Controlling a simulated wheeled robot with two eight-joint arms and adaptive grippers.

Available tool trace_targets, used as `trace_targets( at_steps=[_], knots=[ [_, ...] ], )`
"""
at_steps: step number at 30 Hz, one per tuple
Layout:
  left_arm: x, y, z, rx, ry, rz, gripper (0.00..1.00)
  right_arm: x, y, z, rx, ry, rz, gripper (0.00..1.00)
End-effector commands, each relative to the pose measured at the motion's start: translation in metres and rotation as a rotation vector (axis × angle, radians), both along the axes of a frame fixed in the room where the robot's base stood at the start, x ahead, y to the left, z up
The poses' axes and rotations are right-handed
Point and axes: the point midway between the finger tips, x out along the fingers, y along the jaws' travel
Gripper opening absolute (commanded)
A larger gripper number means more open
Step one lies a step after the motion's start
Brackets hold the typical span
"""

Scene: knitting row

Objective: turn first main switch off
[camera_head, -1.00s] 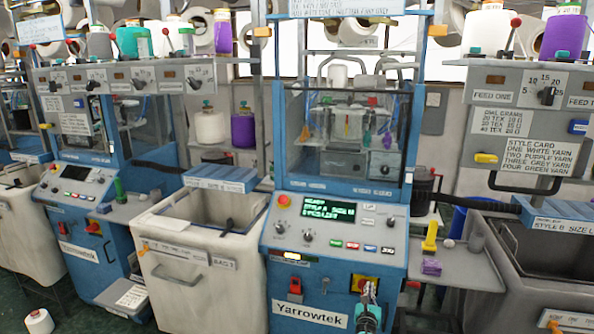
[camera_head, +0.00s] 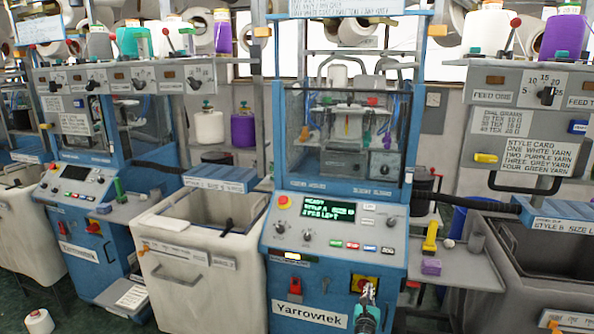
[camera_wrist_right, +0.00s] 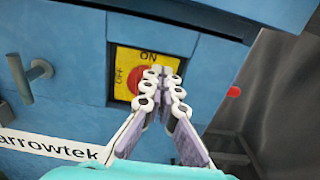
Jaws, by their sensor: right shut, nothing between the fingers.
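The main switch on the front of the middle blue Yarrowtek machine has a yellow plate (camera_head: 355,284) marked ON at the top and OFF at the left in the right wrist view (camera_wrist_right: 121,63). Its red round knob (camera_wrist_right: 134,83) shows beside my fingers, which hide part of it. I cannot tell which way the knob points. My right gripper (camera_head: 367,289) is shut and empty, its fingertips in front of the plate's middle; it also shows in the right wrist view (camera_wrist_right: 162,72). I cannot tell whether they touch the knob. My left gripper is not in view.
Another blue machine with a red switch (camera_head: 93,228) stands at the left. A pale bin (camera_head: 205,290) stands between the two machines. A grey shelf (camera_head: 470,268) with a yellow tool and a purple block juts out at the right. A small handle (camera_wrist_right: 36,72) sticks out left of the switch.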

Motion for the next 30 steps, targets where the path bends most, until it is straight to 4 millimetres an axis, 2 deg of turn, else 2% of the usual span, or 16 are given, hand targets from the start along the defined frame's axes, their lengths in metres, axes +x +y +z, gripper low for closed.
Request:
trace_targets(
  at_steps=[12,30],
  knots=[
    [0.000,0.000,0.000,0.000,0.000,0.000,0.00,0.001,0.004,-0.005,0.000,0.000,0.004,0.00],
    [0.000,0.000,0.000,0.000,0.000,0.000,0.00,0.003,0.012,-0.002,0.000,0.000,0.004,0.00]
  ],
)
